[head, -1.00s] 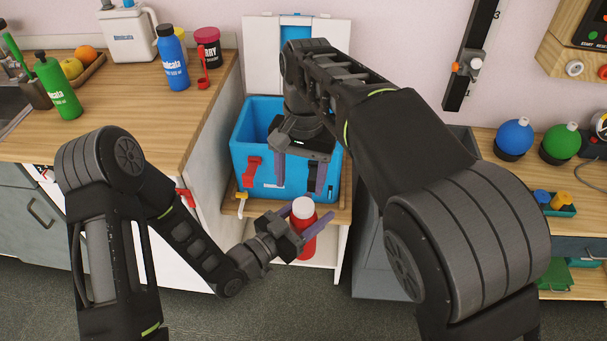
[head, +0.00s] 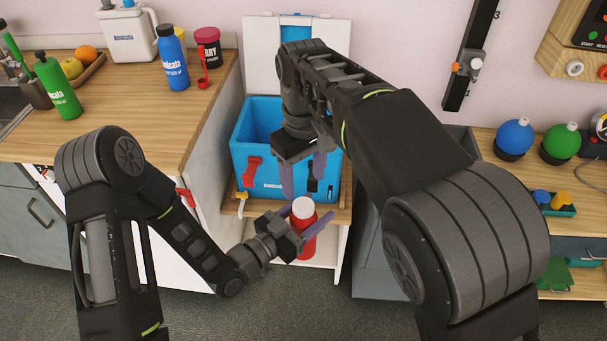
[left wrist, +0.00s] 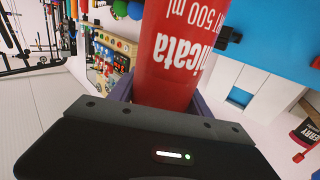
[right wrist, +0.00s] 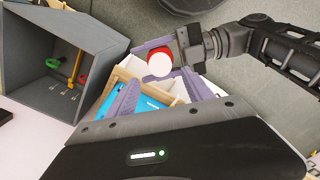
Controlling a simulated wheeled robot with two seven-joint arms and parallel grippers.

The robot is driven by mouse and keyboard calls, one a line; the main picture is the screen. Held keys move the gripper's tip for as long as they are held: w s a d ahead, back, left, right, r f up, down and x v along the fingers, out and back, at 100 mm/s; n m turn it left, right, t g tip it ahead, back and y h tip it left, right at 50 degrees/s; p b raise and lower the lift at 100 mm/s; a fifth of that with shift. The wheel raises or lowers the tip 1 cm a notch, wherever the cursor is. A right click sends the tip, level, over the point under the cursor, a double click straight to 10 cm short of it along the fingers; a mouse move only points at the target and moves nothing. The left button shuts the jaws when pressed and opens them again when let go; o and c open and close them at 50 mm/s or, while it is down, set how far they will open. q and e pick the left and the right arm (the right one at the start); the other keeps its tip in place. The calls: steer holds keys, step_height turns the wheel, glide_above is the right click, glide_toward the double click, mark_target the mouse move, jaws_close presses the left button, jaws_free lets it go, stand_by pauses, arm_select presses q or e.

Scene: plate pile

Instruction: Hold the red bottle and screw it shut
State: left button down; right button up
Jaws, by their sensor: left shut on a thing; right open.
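The red bottle (head: 305,238) with a white cap (head: 303,207) stands upright in front of the blue bin. My left gripper (head: 311,223) is shut on the bottle's body, with a purple finger on each side. The bottle's red body with white lettering fills the middle of the left wrist view (left wrist: 175,60). My right gripper (head: 303,176) is open and empty, fingers pointing down, above and behind the bottle. In the right wrist view the white cap (right wrist: 160,64) shows from above, beyond the open fingers (right wrist: 160,100).
A blue bin (head: 262,120) stands on a wooden shelf directly behind the bottle. A wooden counter (head: 120,130) with a green bottle (head: 60,90) and blue bottle (head: 172,60) is at left. A grey open box (right wrist: 60,60) lies beside my right gripper. Floor in front is clear.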

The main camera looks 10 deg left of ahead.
mark_target(303, 205)
steer(key=shift+f, duration=3.9)
steer(key=shift+c, duration=0.2)
jaws_close()
steer(key=shift+m, duration=1)
steer(key=shift+o, duration=0.9)
jaws_free()
steer(key=shift+r, duration=0.1)
step_height(303, 205, up, 7)
steer(key=shift+r, duration=0.2)
